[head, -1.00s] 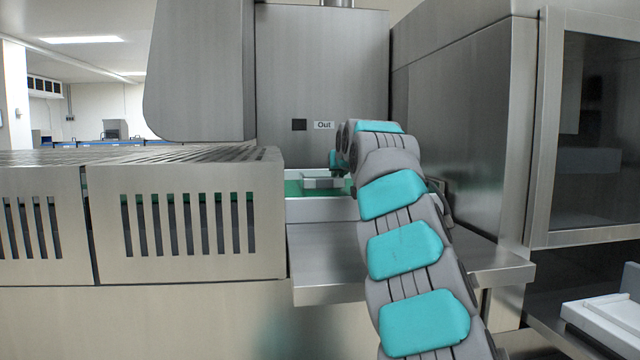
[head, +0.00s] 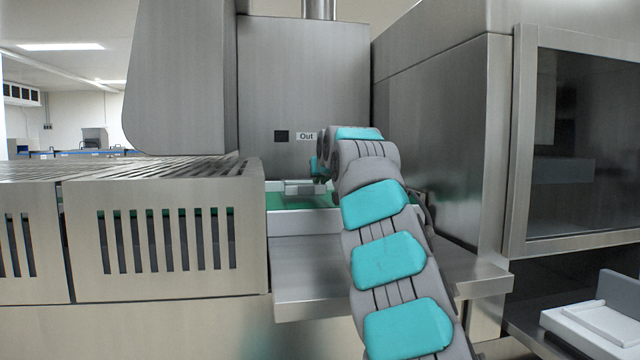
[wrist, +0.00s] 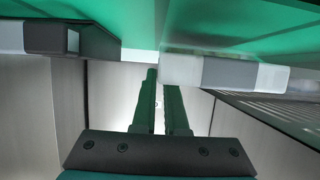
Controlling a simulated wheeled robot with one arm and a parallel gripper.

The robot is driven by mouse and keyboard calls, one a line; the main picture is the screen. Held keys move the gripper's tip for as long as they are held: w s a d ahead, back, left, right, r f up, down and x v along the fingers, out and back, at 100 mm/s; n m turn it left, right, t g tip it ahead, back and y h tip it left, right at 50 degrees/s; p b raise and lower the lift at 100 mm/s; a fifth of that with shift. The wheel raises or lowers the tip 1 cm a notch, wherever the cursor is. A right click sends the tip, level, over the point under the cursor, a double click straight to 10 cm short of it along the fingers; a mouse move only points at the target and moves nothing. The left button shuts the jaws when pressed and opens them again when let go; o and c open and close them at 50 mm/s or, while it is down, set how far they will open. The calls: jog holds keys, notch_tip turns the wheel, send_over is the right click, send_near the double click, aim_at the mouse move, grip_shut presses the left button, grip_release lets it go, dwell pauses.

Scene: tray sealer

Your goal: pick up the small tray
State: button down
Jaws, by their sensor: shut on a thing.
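The small tray (head: 305,187) is pale grey and shallow. It is at the green belt (head: 285,201) under the "Out" sign in the head view; I cannot tell whether it touches the belt. My gripper (head: 319,168) is at the tray's far right side, partly hidden by my own arm. In the wrist view, the two green fingers of my gripper (wrist: 163,82) are close together, shut on the tray. A pale, grey-banded edge lies by the fingertips there and seems to be the tray's.
A slatted steel guard (head: 165,235) stands left of the belt. A steel ledge (head: 315,275) lies in front. A tall steel cabinet (head: 440,150) stands close on the right. The steel housing with the "Out" sign (head: 306,136) closes off the back.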

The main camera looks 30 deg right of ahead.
jog(key=shift+r+p, duration=0.55)
jog(key=shift+r, duration=0.7)
jog(key=s+d+b, duration=0.1)
jog(key=s+d, duration=0.1)
jog(key=s, duration=0.2)
jog(key=s+d+b, duration=0.1)
jog(key=s+b, duration=0.1)
jog(key=s, duration=0.3)
jog(key=s+d+r+b, duration=0.1)
jog(key=s+d, duration=0.1)
jog(key=s, duration=0.2)
jog(key=shift+s+d+b, duration=0.15)
jog(key=shift+d+b, duration=0.2)
jog(key=shift+b, duration=0.05)
jog(key=shift+s+d, duration=0.35)
jog(key=shift+s, duration=0.35)
